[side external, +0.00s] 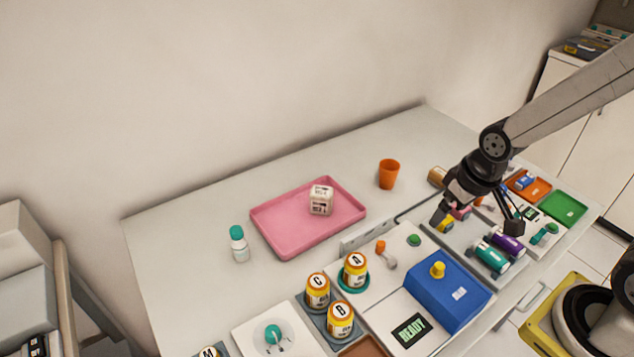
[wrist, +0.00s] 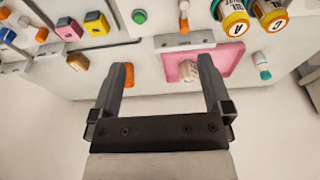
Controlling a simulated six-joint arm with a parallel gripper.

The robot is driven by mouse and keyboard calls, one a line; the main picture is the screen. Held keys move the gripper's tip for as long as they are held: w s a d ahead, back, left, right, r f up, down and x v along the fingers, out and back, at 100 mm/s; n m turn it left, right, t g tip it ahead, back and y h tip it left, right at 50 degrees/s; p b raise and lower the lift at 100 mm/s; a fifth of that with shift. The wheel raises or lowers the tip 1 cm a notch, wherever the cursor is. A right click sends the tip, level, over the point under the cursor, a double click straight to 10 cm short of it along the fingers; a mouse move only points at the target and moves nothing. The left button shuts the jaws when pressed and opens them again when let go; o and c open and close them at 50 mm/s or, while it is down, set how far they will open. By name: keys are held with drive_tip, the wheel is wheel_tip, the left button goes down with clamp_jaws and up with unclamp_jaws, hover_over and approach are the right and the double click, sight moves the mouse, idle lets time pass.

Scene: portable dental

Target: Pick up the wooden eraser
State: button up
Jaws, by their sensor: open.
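A tan-brown block (side external: 437,176) that looks like the wooden eraser lies on the table just left of my wrist, partly hidden behind it in the side view. In the wrist view a brown block (wrist: 78,62) sits left of the left finger, outside the jaws. My gripper (side external: 475,222) is open and points down over the grey tray area with small bottles. In the wrist view the space between its fingers (wrist: 160,68) holds nothing.
An orange cup (side external: 389,174) stands left of the brown block. A pink tray (side external: 290,240) holds a white cube (side external: 321,200). A blue box (side external: 447,290) stands in front. The table's back left is clear.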

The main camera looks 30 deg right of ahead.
idle(0.4)
drive_tip(key=n+g+h, duration=0.2)
drive_tip(key=n+h, duration=1.2)
drive_tip(key=n, duration=0.4)
approach(437, 176)
drive_tip(key=x, duration=0.5)
drive_tip(key=shift+w+d, duration=0.1)
drive_tip(key=shift+d, duration=0.15)
drive_tip(key=shift+d+f+y, duration=0.15)
drive_tip(key=shift+d+f, duration=0.1)
drive_tip(key=shift+d, duration=0.3)
drive_tip(key=shift+d+f+y, duration=0.15)
drive_tip(key=shift+d+f, duration=0.1)
drive_tip(key=shift+d, duration=0.35)
drive_tip(key=shift+x, duration=2.6)
drive_tip(key=shift+f, duration=0.15)
